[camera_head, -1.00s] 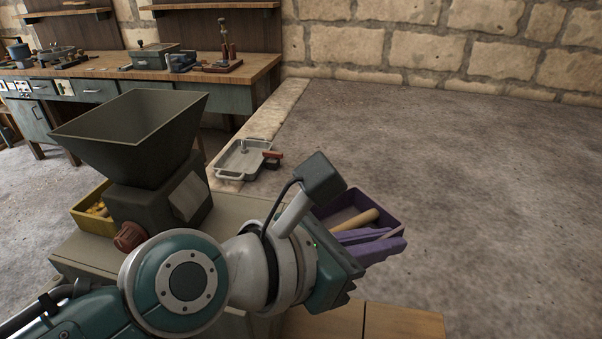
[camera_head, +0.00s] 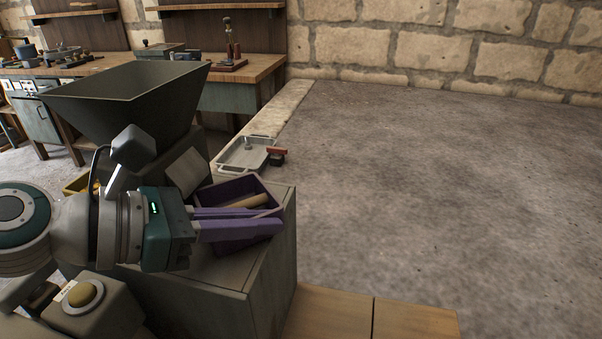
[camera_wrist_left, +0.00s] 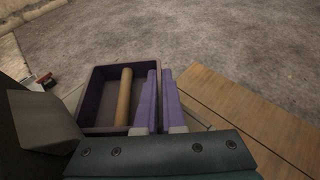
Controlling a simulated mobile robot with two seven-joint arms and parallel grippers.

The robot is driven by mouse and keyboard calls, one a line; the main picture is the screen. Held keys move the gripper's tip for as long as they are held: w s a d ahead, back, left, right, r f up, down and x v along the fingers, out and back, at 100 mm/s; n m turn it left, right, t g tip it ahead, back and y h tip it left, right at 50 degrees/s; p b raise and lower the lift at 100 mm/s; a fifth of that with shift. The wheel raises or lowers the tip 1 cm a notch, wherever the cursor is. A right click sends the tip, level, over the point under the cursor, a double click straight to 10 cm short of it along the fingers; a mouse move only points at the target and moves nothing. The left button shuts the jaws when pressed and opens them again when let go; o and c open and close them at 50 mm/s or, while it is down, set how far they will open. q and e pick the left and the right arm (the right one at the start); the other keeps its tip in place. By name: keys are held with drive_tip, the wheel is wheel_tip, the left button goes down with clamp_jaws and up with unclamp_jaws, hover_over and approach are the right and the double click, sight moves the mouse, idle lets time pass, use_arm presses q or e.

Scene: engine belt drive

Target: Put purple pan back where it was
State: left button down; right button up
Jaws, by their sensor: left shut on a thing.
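The purple pan (camera_head: 222,190) is a rectangular open tray with a wooden rod lying in it. It is at the right end of the grey cabinet top, beside the dark hopper. My left gripper (camera_head: 265,224) is shut on the pan's near wall. In the left wrist view, the purple fingers (camera_wrist_left: 160,100) close on the right wall of the pan (camera_wrist_left: 91,98), one inside and one outside. I cannot tell whether the pan's underside touches the cabinet. My right gripper is not in view.
The grey cabinet (camera_head: 268,262) carries the dark hopper (camera_head: 130,100), close behind my left wrist. A yellow bin (camera_head: 76,183) is partly hidden at left. A grey metal tray (camera_head: 243,155) sits behind the pan. Wooden boards (camera_head: 335,312) lie at front right. The floor at right is clear.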

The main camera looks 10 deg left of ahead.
use_arm(q)
drive_tip(key=shift+f, duration=0.1)
drive_tip(key=c, duration=1)
unclamp_jaws()
drive_tip(key=v, duration=1.2)
drive_tip(key=s+d+f+m+g+y, duration=0.2)
drive_tip(key=s+d+f+m+g, duration=0.5)
drive_tip(key=m, duration=1.1)
drive_tip(key=s+a+m+y, duration=0.1)
drive_tip(key=s+m+y, duration=0.1)
drive_tip(key=m, duration=0.1)
drive_tip(key=s+a+m+t+y, duration=0.1)
drive_tip(key=s+a+m+y, duration=0.1)
drive_tip(key=m+y, duration=0.1)
drive_tip(key=s+a+m+y, duration=0.2)
drive_tip(key=s+m, duration=0.1)
drive_tip(key=m, duration=0.1)
drive_tip(key=shift+a+m+y, duration=0.25)
drive_tip(key=shift+m+y, duration=0.05)
